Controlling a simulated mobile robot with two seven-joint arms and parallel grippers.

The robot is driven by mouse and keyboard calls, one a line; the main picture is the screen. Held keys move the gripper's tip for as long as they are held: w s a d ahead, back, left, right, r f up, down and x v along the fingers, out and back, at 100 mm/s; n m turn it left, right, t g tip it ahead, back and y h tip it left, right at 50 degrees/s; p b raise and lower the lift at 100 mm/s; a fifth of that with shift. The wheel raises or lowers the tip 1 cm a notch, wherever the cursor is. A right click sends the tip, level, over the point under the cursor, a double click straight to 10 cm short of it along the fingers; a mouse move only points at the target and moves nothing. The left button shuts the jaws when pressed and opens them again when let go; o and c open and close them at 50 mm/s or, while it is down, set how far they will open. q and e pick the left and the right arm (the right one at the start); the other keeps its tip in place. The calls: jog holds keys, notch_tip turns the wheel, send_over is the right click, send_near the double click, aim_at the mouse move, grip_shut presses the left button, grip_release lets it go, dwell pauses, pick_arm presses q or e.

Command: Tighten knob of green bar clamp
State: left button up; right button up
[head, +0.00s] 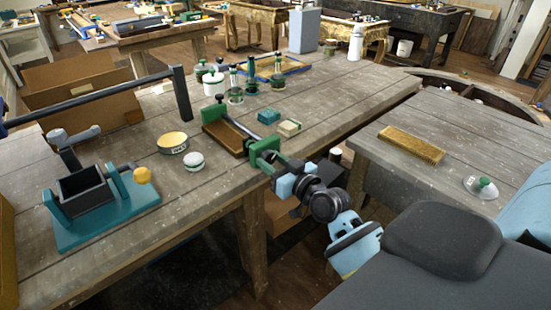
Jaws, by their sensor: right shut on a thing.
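The green bar clamp (265,147) lies near the front edge of the wooden workbench, with green jaws at both ends of a steel bar. A brown wooden piece (224,138) lies along the bar between the jaws. My right gripper (274,168) is at the clamp's near end, just over the bench edge. It is shut on the clamp's knob, which is mostly hidden by the fingers. I cannot tell how tightly the jaws press the wood. My left gripper is not in view.
A teal-based device (105,218) with a dark box and yellow knob stands at left. A lower table at right holds a gold-brown bar (411,145).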

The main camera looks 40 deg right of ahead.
jog(key=shift+m, duration=0.6)
jog(key=o, duration=1)
jog(key=s, duration=0.8)
jog(key=shift+d, duration=0.3)
jog(key=shift+w, duration=0.1)
